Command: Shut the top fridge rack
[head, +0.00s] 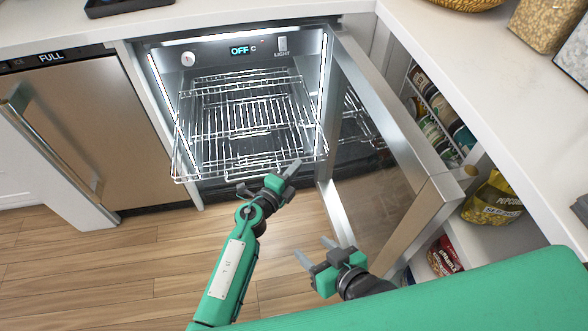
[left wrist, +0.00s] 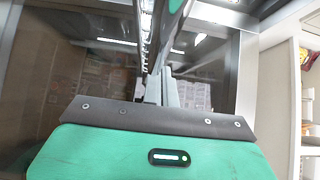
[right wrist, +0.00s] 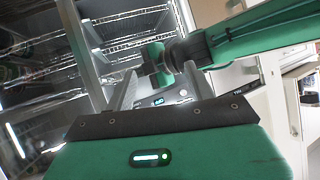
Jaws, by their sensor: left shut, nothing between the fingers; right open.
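The top fridge rack (head: 180,148) is a wire shelf slid out of the open fridge, its front rail beyond the fridge opening. My left gripper (head: 294,166) is shut and empty. Its tips overlap the rack's front rail near the right corner; I cannot tell whether they touch. In the left wrist view its closed fingers (left wrist: 160,82) point toward a wire edge of a rack (left wrist: 146,45). My right gripper (head: 316,250) is open and empty, lower and in front of the open door. Its spread fingers also show in the right wrist view (right wrist: 162,88).
The fridge door (head: 385,160) stands open to the right of the rack. Further wire racks lie lower inside. A control panel (head: 240,49) reads OFF. A closed dishwasher (head: 95,125) is on the left. Shelves with a popcorn bag (head: 492,203) are at right. Wooden floor in front is clear.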

